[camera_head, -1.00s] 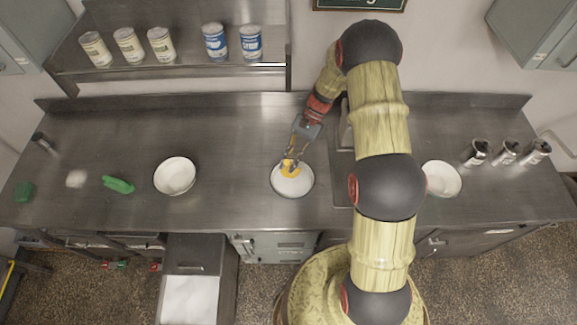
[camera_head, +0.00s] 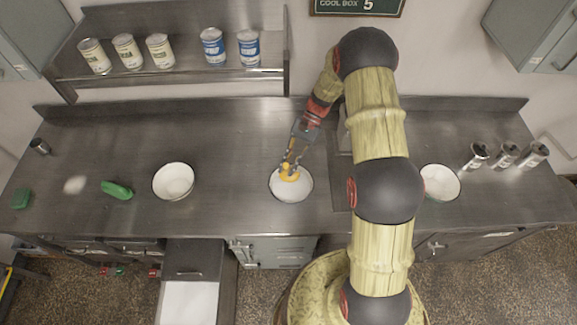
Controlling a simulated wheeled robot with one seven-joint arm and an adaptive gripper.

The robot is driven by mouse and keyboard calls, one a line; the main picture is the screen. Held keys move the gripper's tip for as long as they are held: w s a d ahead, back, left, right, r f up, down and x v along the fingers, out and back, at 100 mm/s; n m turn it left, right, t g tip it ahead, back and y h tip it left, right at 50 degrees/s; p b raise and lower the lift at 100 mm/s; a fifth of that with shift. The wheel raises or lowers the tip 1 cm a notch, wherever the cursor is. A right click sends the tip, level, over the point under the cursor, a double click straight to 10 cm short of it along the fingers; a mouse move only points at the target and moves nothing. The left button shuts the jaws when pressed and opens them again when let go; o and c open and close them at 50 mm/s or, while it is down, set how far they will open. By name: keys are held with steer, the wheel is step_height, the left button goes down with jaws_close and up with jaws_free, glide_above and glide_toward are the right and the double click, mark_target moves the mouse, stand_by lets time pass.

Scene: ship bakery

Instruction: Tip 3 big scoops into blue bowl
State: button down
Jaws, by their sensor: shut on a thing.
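My gripper (camera_head: 292,160) is shut on a small yellow scoop (camera_head: 289,174), which is in or just over the middle bowl (camera_head: 300,198). I cannot tell whether the scoop touches the bowl's white contents. A second white bowl (camera_head: 174,181) stands on the counter to the left, and a third white bowl (camera_head: 440,181) stands right of my arm. No bowl looks clearly blue from here; rim colours are too small to tell. A green scoop-like thing (camera_head: 117,190) lies further left on the counter.
A pulled-out drawer or bin (camera_head: 188,302) with a white inside is below the counter. A green block (camera_head: 22,198) and a whitish lump (camera_head: 74,185) lie at left. Several cans stand on the shelf (camera_head: 185,68). Three metal shakers (camera_head: 505,156) stand at right.

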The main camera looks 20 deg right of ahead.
steer(key=shift+r, duration=0.1)
stand_by(0.4)
steer(key=shift+r+p, duration=0.65)
steer(key=shift+r, duration=0.85)
steer(key=shift+r+t+h+b, duration=0.25)
steer(key=shift+t+h+b, duration=0.25)
steer(key=shift+t, duration=0.5)
steer(key=shift+r+n+t+h+b, duration=0.2)
steer(key=shift+n+t+h+b, duration=0.2)
steer(key=shift+t+h+b, duration=0.75)
steer(key=shift+t, duration=0.35)
